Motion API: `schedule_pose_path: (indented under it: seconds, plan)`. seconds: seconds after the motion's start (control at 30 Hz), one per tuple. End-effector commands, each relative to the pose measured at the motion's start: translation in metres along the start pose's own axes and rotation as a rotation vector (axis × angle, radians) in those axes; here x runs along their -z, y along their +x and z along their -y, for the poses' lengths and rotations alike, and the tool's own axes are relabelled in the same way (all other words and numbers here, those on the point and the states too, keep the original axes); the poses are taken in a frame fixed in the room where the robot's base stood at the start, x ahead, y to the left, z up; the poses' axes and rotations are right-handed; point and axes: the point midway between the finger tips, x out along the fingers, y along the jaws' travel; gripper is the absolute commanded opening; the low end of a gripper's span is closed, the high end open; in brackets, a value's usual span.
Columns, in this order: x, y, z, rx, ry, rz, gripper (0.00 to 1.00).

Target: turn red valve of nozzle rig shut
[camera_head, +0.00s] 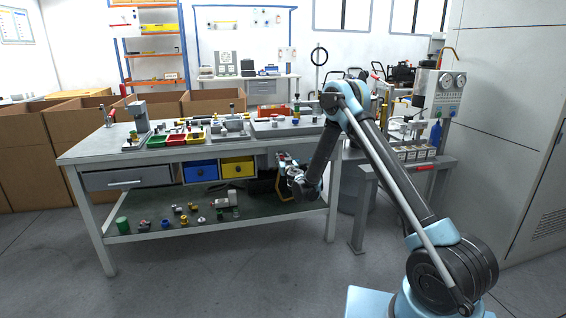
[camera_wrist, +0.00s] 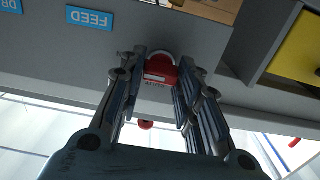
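My gripper (camera_wrist: 163,62) points at a grey panel, its two fingers apart and roughly parallel. In the wrist view a red padlock-like piece (camera_wrist: 160,72) with a pale label and a grey loop shows between the fingertips; I see no clear contact. A small red round piece (camera_wrist: 145,125) shows lower between the fingers, partly hidden. In the head view my gripper (camera_head: 294,172) is at the workbench front, below its top, right of the yellow drawer. A gauge panel (camera_head: 447,92) stands on the right-hand bench; I cannot make out a red valve on it.
The workbench (camera_head: 100,153) carries trays and small parts; its lower shelf (camera_head: 262,219) holds loose fittings. A blue "FEED" label (camera_wrist: 90,18) and a yellow drawer (camera_wrist: 300,50) flank my gripper in the wrist view. Cardboard boxes (camera_head: 25,165) stand at left. The floor in front is clear.

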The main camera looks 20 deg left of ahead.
Motion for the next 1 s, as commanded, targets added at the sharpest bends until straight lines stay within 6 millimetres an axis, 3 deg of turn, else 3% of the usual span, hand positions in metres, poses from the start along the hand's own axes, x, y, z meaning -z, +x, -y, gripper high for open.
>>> schedule_pose_path:
  seconds: [0.47,1.0]
  plan:
    - [0.0002,0.0001,-0.0009,-0.002,-0.094,0.000,0.07]
    - [-0.0007,-0.0002,0.0011,-0.002,-0.564,0.001,0.07]
